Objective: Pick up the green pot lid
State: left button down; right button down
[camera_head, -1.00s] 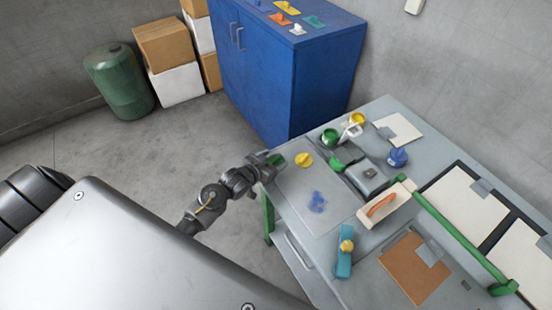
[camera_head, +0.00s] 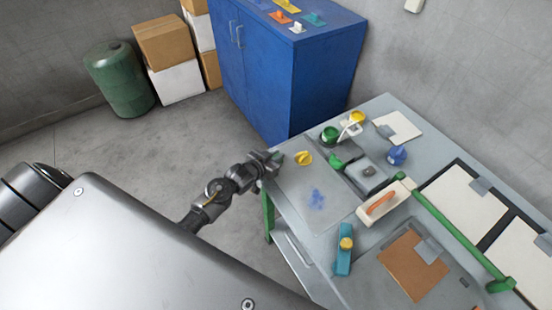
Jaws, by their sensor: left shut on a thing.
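My left gripper (camera_head: 274,159) is at the left edge of the workbench (camera_head: 372,245). The green pot (camera_head: 329,134) stands further back on the bench. My right gripper is not in view.
A yellow pot (camera_head: 357,117) and a blue pot (camera_head: 397,155) stand at the back. The blue cabinet (camera_head: 288,75) stands behind.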

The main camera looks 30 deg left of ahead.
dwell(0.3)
pick_arm(q)
jog(key=shift+r+b, duration=0.3)
jog(key=shift+r, duration=0.15)
jog(key=r, duration=0.1)
jog(key=r+b, duration=0.1)
jog(key=shift+s+a+r, duration=0.15)
jog(key=shift+a+r, duration=0.1)
jog(key=shift+r, duration=0.05)
jog(key=s+a+r+b, duration=0.1)
jog(key=s+a+r, duration=0.8)
jog(key=shift+s+a+r+b, duration=0.2)
jog(key=shift+s+a+b, duration=0.05)
jog(key=shift+b, duration=0.1)
